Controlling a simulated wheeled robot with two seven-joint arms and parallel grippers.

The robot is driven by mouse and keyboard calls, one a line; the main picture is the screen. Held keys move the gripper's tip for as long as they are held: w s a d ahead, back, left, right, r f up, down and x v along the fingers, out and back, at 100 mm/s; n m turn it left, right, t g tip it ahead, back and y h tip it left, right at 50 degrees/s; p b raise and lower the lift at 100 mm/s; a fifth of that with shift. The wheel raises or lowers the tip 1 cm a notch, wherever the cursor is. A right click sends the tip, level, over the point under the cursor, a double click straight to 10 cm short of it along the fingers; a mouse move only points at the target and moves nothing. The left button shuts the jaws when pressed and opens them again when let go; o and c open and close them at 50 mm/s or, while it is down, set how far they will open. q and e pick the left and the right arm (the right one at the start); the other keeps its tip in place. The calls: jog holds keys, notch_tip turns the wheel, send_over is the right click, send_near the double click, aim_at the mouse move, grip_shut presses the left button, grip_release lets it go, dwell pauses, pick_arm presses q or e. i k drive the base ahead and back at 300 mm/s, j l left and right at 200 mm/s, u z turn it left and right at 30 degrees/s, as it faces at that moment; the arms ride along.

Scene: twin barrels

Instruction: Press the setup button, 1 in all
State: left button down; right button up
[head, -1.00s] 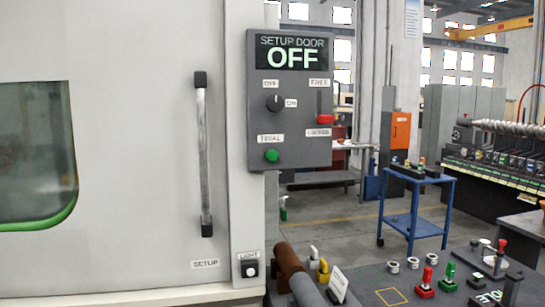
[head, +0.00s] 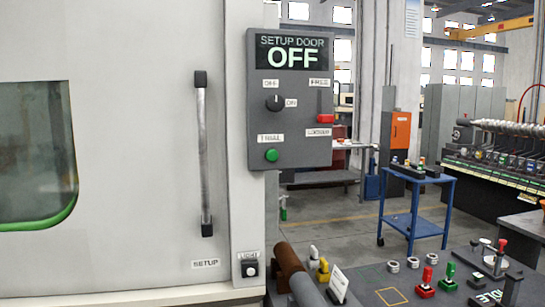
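A dark control panel (head: 290,145) is mounted on the right edge of the pale machine, its display (head: 292,53) reading "SETUP DOOR OFF". A black rotary knob (head: 274,103) sits between the labels "OFF" and "ON". A green round button (head: 271,155) sits below a label that seems to read "TRIAL". A red slider handle (head: 325,119) sits below "FREE". A "SETUP" label (head: 205,264) is on the door beneath the handle, and a small button box (head: 249,269) marked "LIGHT" is to its right. I see neither gripper.
A vertical door handle (head: 204,155) stands out left of the panel. A blue cart (head: 416,226) stands behind, on open floor.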

aim_at(271, 154)
jog(key=j+z, duration=0.15)
jog(key=z, duration=1.75)
jog(key=k+j, duration=0.15)
jog(key=k, duration=0.45)
jog(key=k+j, duration=0.15)
jog(key=k, duration=0.4)
